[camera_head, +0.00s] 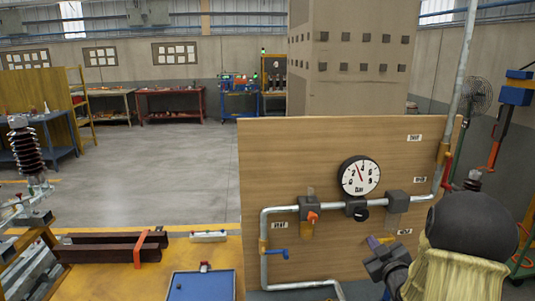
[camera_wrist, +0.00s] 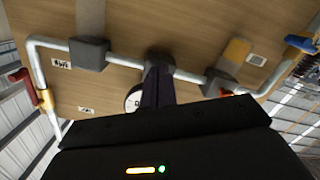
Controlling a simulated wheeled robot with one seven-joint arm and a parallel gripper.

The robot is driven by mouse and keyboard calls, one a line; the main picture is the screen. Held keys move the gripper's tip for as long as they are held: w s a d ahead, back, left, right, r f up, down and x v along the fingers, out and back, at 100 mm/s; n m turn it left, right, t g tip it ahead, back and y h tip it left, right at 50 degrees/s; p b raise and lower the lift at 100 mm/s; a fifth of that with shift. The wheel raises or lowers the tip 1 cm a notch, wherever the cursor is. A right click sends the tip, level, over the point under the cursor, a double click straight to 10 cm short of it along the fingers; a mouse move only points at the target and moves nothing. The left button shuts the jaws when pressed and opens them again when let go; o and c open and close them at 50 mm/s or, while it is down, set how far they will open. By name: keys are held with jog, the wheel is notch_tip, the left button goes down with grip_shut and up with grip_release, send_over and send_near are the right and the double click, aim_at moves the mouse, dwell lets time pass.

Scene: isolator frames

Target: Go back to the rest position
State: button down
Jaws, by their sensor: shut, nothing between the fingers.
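My gripper (camera_head: 374,243) is in front of the lower right part of the wooden panel (camera_head: 300,160) in the head view. In the wrist view my gripper (camera_wrist: 158,72) points at the panel, its fingers together and nothing between them. The fingertips overlap the pipe's middle fitting there; I cannot tell whether they touch it. In the head view that dark fitting (camera_head: 356,208) with a black knob sits under the round gauge (camera_head: 359,175) and is apart from my gripper. The gauge (camera_wrist: 131,102) is mostly hidden behind my fingers in the wrist view.
A grey pipe (camera_head: 264,235) runs across the panel, with an orange-handled valve (camera_head: 312,216), a blue handle (camera_head: 278,252) and a red handle (camera_head: 448,167). A yellow table (camera_head: 130,275) with a blue tray (camera_head: 200,286) stands left. Open floor (camera_head: 150,170) lies behind.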

jog(key=s+a+f+m+g, duration=0.3)
jog(key=s+a+g, duration=0.4)
jog(key=s, duration=0.5)
jog(key=s+a+f+m+g, duration=0.2)
jog(key=s+a+g, duration=0.5)
jog(key=s+a, duration=0.4)
jog(key=shift+s+a+f+m, duration=0.4)
jog(key=shift+s+f, duration=0.2)
jog(key=shift+f, duration=0.05)
dwell(1.1)
